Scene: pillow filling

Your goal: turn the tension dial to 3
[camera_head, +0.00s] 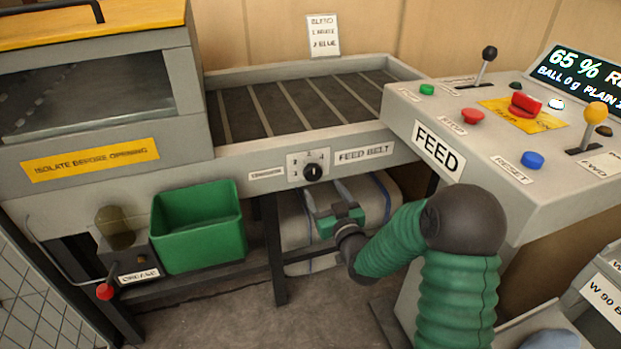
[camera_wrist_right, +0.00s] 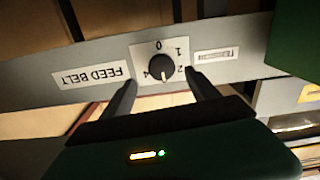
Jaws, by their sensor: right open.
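The tension dial (camera_head: 313,172) is a round black knob on a white numbered plate, on the front rail of the feed belt. It also shows in the right wrist view (camera_wrist_right: 162,67), where the picture is upside down. There its white mark points downward, between the figures 2 and 4; no figure is readable at that spot. My right gripper (camera_head: 335,208) is below and slightly right of the dial in the head view. In the right wrist view its open fingers (camera_wrist_right: 163,88) stand either side of the dial's lower part, apart from the knob. My left gripper is out of view.
The feed belt label (camera_head: 363,153) is right of the dial. A green bin (camera_head: 197,226) stands left below the rail. The control console (camera_head: 520,150) with buttons and levers is at right. A pale striped bundle (camera_head: 300,225) lies under the belt.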

